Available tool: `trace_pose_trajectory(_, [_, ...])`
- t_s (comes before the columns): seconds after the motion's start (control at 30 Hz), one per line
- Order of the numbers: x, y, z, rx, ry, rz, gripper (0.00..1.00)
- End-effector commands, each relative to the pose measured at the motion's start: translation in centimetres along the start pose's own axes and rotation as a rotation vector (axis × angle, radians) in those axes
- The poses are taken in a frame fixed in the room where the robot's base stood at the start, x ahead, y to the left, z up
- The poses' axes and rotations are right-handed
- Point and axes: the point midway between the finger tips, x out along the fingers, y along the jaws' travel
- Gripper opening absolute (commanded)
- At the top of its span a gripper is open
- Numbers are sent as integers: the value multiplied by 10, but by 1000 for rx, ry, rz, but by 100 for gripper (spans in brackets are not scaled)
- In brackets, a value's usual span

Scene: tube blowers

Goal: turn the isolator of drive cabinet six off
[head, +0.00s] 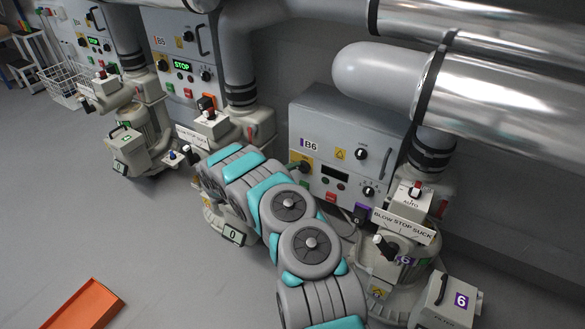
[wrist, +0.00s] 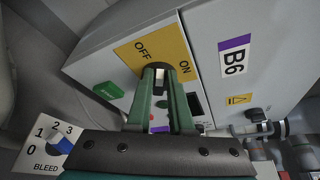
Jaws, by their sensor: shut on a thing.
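The drive cabinet marked B6 (head: 345,140) is a grey box on the wall; its B6 label (wrist: 235,58) also shows in the wrist view. Its isolator is a dark round knob with a pale grip (wrist: 158,76) on a yellow plate (wrist: 139,52) lettered OFF and ON. My gripper (wrist: 160,80) has green fingers shut on this knob, one on each side of the grip. The grip points up in the wrist view, between the two words; I cannot tell its exact setting. In the head view my arm partly covers the plate. The cabinet's display (head: 335,174) looks dark.
Cabinet B5 (head: 180,40) left of it shows a green STOP. A blower with a purple 6 (head: 460,300) and a BLOW STOP SUCK valve (head: 403,226) stand at right. Silver pipes (head: 490,95) run above. An orange tray (head: 85,305) lies on open floor at left.

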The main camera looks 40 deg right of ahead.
Motion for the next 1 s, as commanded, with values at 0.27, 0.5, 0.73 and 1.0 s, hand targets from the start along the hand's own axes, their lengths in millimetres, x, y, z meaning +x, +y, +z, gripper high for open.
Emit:
trace_pose_trajectory(0.27, [0,1,0,-5,-1,-1,0])
trace_pose_trajectory(0.5, [0,1,0,-4,-1,0,32])
trace_pose_trajectory(0.73, [0,1,0,-4,-1,-1,50])
trace_pose_trajectory(1.0, [-6,1,0,-4,-1,0,50])
